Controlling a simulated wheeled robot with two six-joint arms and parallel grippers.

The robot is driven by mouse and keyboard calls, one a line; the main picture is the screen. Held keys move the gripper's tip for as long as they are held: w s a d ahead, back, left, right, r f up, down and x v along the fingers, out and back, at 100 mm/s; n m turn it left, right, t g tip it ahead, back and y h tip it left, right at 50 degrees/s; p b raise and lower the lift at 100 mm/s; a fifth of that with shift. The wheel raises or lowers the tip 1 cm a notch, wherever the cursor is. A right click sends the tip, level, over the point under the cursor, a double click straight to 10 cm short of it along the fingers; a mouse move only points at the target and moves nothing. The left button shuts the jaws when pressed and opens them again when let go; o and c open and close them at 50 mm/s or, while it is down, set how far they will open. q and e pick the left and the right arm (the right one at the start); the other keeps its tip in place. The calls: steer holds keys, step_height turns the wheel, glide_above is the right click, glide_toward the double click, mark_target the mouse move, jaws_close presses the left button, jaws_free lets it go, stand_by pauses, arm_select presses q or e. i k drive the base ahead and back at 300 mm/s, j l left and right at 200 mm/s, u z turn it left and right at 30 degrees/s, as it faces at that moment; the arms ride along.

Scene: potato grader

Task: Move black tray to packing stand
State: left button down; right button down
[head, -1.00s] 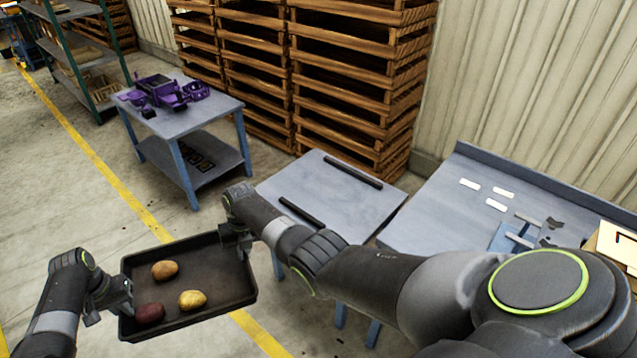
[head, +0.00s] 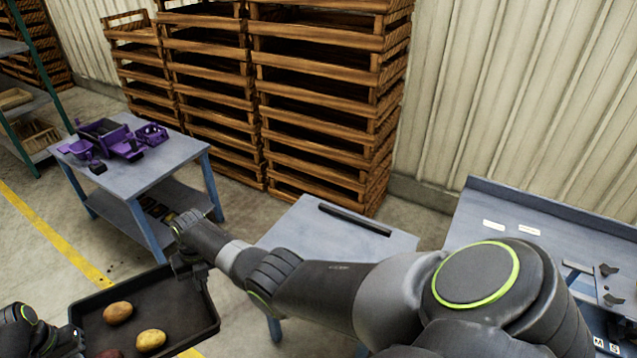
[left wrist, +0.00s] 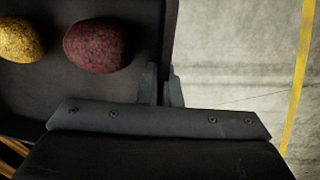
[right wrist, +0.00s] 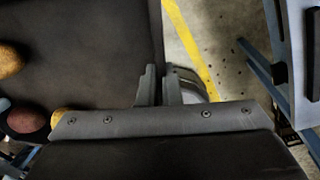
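The black tray (head: 183,312) is held level at the lower left of the head view, above the floor. It carries a brown potato (head: 117,313), a yellow potato (head: 150,340) and a dark red potato (left wrist: 97,45). My left gripper (head: 76,338) is shut on the tray's left rim; its fingers show pinching the rim in the left wrist view (left wrist: 161,88). My right gripper (head: 190,266) is shut on the opposite rim, also in the right wrist view (right wrist: 156,88). A grey-blue stand (head: 295,222) with a black rail (head: 355,219) is right of the tray, partly behind my right arm.
A blue table (head: 150,172) with purple parts (head: 115,140) stands behind the tray. Stacked wooden crates (head: 320,100) rise behind the stand. A blue-grey workbench (head: 480,215) is at the right. Open floor with a yellow line (head: 50,235) lies at the left.

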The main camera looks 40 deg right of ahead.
mark_target(334, 248)
steer(key=i, duration=0.9)
steer(key=i+z, duration=0.1)
steer(key=z, duration=2.05)
